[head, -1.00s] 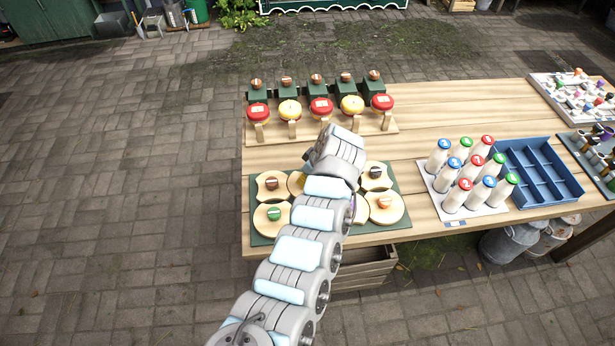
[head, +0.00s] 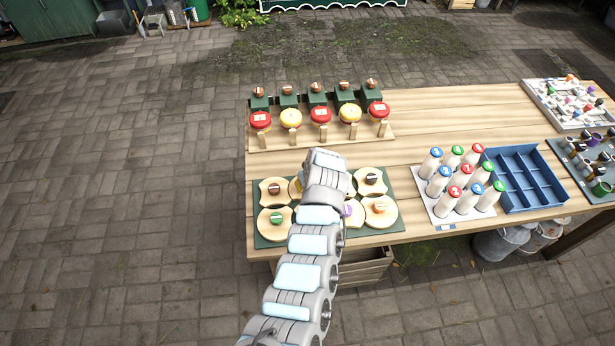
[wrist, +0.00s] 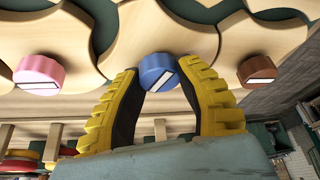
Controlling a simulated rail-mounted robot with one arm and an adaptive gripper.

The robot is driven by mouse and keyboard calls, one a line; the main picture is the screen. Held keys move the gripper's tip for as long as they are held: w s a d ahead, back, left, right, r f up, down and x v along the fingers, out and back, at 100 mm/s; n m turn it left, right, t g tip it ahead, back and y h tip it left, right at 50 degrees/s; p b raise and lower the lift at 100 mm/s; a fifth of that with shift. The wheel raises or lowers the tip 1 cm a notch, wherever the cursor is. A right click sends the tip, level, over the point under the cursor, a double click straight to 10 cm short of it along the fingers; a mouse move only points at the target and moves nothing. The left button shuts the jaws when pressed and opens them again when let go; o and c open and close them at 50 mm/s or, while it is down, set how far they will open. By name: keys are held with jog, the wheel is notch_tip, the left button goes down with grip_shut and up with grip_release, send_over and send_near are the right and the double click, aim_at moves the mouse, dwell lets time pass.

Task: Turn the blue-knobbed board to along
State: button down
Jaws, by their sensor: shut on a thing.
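The blue-knobbed board (wrist: 160,38) is pale wood with curved cut-outs and shows in the wrist view. Its blue knob (wrist: 157,72) bears a white stripe, tilted in the picture. My gripper (wrist: 160,76) is shut on this knob, with one yellow-and-black finger on each side. In the head view my arm's end hides the blue knob and most of its board.
A pink knob (wrist: 38,72) and a brown knob (wrist: 258,70) sit close on either side. The green base (head: 262,240) holds several round boards. Behind it stands a rack (head: 258,142) with red and yellow discs. Milk bottles (head: 462,180) and a blue crate (head: 525,176) are to the right.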

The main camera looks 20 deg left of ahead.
jog(key=m+h+p, duration=0.1)
jog(key=m+p, duration=0.2)
jog(key=shift+s+r+m+t, duration=0.1)
jog(key=shift+r+m+t, duration=0.05)
jog(key=shift+m+t, duration=0.25)
jog(key=m+h+p, duration=0.1)
jog(key=m+p, duration=0.1)
jog(key=m, duration=0.1)
jog(key=shift+a+m+t, duration=0.1)
jog(key=shift+m+t, duration=0.2)
jog(key=m+h, duration=0.1)
jog(key=m+b, duration=0.1)
jog(key=m, duration=0.1)
jog(key=shift+f+h, duration=0.4)
jog(key=shift+r+m+h+b, duration=0.1)
jog(key=shift+m+h+b, duration=0.3)
jog(key=shift+m+b, duration=0.75)
jog(key=shift+m, duration=0.25)
jog(key=c, duration=0.6)
grip_release()
jog(key=shift+c, duration=0.2)
jog(key=shift+r, duration=0.1)
jog(key=shift+r, duration=0.1)
